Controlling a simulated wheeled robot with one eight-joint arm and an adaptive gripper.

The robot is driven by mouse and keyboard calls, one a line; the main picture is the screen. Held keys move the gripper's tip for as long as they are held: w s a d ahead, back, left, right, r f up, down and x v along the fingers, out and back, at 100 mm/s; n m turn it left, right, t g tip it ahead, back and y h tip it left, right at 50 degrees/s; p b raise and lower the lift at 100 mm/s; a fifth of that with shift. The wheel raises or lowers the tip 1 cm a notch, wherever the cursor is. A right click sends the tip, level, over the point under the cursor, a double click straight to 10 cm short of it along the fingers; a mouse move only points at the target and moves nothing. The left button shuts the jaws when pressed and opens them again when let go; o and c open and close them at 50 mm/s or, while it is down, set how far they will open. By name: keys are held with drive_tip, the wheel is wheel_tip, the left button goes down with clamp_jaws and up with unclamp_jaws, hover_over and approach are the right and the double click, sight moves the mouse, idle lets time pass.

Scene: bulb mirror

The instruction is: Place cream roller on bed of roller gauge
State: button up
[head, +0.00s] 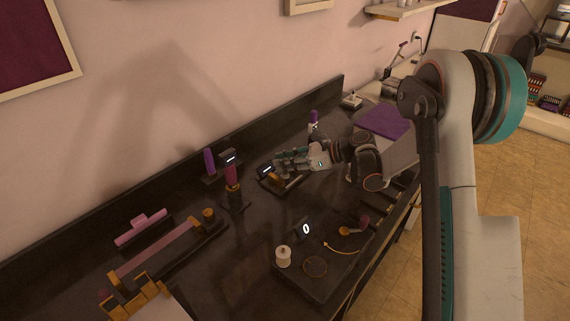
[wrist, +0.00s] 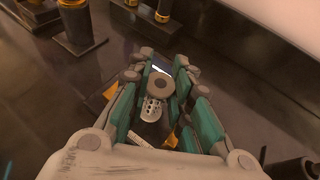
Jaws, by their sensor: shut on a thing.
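My gripper (head: 290,160) is over the roller gauge (head: 267,171), a dark base with a small lit display and yellow parts. In the wrist view its teal-padded fingers (wrist: 158,100) are shut on the cream roller (wrist: 152,109), a pale cylinder with small holes. A grey ring-shaped end (wrist: 159,86) shows just beyond it. The gauge's display (wrist: 162,68) lies beyond the fingers and yellow edges show at both sides. The fingers hide most of the bed, so I cannot tell whether the roller touches it. The roller is not clear in the head view.
In front is a dark board (head: 318,286) with a white spool (head: 283,257). A purple mat (head: 382,121) lies at the back right. The dark counter between is mostly clear.

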drive_tip(key=shift+f, duration=0.1)
drive_tip(key=o, duration=0.9)
drive_tip(key=shift+d+r, duration=0.25)
drive_tip(key=shift+r, duration=0.1)
drive_tip(key=p+v, duration=0.3)
drive_tip(key=v, duration=0.8)
drive_tip(key=shift+s+d, duration=0.1)
drive_tip(key=shift+d, duration=0.1)
